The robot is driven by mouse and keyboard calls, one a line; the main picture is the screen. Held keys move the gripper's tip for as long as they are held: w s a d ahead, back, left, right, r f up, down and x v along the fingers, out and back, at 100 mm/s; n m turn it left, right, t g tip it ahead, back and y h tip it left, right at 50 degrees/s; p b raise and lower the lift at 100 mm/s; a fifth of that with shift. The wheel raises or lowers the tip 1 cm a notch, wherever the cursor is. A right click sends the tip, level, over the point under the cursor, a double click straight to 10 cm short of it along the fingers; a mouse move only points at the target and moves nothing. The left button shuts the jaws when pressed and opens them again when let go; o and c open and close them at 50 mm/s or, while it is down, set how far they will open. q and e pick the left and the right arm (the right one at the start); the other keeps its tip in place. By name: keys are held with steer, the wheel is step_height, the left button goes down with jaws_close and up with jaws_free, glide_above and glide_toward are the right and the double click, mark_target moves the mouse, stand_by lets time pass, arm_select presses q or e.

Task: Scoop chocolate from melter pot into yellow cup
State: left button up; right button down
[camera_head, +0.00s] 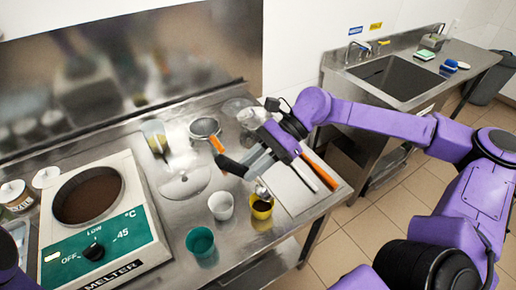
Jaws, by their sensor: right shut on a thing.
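The melter (98,225) stands at the left, with dark brown chocolate (90,197) in its round pot. The yellow cup (261,210) stands upright near the counter's front edge and looks dark inside. My right gripper (246,166) is above and slightly behind the cup, shut on a scoop. The scoop's small metal end (262,190) is at the cup's mouth; I cannot tell whether it touches the rim. Only a bit of purple arm shows at the left edge; my left gripper is out of view.
A white cup (221,206) and a green cup (200,243) stand left of the yellow one. Behind are a strainer (204,128) and glass bowls. An orange-handled tool (320,170) lies right of the gripper. A sink (398,78) is farther right.

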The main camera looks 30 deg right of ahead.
steer(key=a+h+p, duration=0.1)
steer(key=a+f+h, duration=0.1)
steer(key=a+h, duration=0.1)
steer(key=shift+w+a+p, duration=0.1)
steer(key=shift+a+p, duration=0.15)
steer(key=shift+p, duration=0.15)
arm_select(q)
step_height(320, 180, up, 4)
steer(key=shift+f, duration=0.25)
arm_select(e)
steer(key=a+f+h, duration=0.5)
steer(key=a+h, duration=0.1)
steer(key=h, duration=0.2)
steer(key=shift+s, duration=0.2)
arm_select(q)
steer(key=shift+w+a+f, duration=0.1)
arm_select(e)
steer(key=shift+w+a+f+h, duration=0.1)
steer(key=shift+a+h, duration=0.15)
steer(key=shift+h, duration=0.05)
steer(key=shift+d, duration=0.1)
